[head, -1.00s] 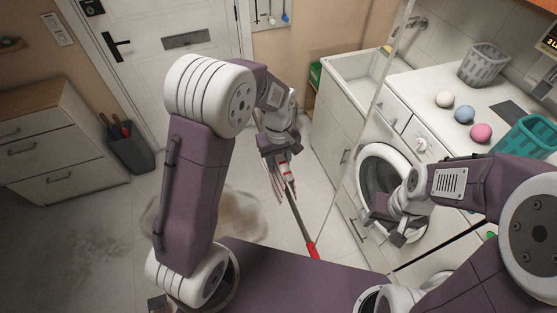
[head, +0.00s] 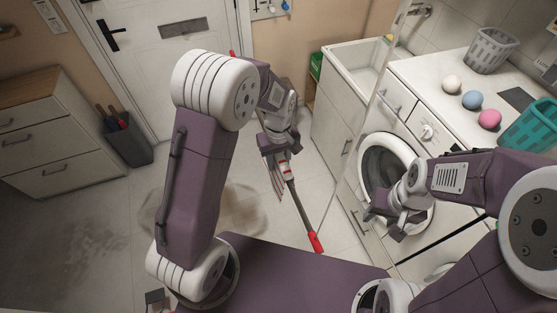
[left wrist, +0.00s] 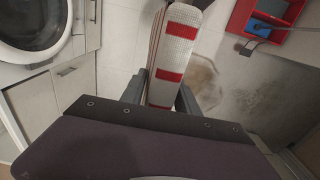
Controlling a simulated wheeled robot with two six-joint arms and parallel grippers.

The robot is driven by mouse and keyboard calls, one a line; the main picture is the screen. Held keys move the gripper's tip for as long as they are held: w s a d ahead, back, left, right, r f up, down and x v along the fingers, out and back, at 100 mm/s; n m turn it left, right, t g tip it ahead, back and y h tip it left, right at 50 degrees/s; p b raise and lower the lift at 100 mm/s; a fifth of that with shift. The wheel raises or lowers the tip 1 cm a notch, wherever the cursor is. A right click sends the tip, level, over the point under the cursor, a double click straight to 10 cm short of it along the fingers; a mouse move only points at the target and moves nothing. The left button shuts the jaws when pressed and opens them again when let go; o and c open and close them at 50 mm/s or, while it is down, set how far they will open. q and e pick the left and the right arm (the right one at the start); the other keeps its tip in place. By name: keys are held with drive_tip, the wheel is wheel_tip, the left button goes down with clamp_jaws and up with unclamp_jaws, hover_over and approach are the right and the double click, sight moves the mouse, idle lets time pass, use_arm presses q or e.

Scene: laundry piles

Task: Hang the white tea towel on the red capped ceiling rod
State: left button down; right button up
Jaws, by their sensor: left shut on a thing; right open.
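The white tea towel with red stripes (left wrist: 177,48) is pinched in my left gripper (head: 281,153). In the left wrist view it stands folded in a narrow strip between the two fingers (left wrist: 160,92). In the head view a small striped part of the towel (head: 277,181) shows below the gripper. The dark rod (head: 300,211) with a red cap (head: 316,242) runs close by the towel and behind my left arm. Whether the towel touches the rod cannot be told. My right gripper (head: 384,221) is open and empty in front of the washer.
A washing machine (head: 424,133) and sink cabinet (head: 340,125) stand at the right. A grey basket (head: 490,50), teal basket (head: 531,131) and coloured balls (head: 472,100) are on top. A drawer cabinet (head: 62,130) and dark bin (head: 125,139) stand left. A thin pale line (head: 366,110) crosses the middle.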

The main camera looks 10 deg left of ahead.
use_arm(q)
drive_tip(key=c, duration=0.8)
unclamp_jaws()
wheel_tip(320, 180, up, 9)
drive_tip(key=shift+r+b, duration=0.1)
drive_tip(key=shift+b, duration=0.45)
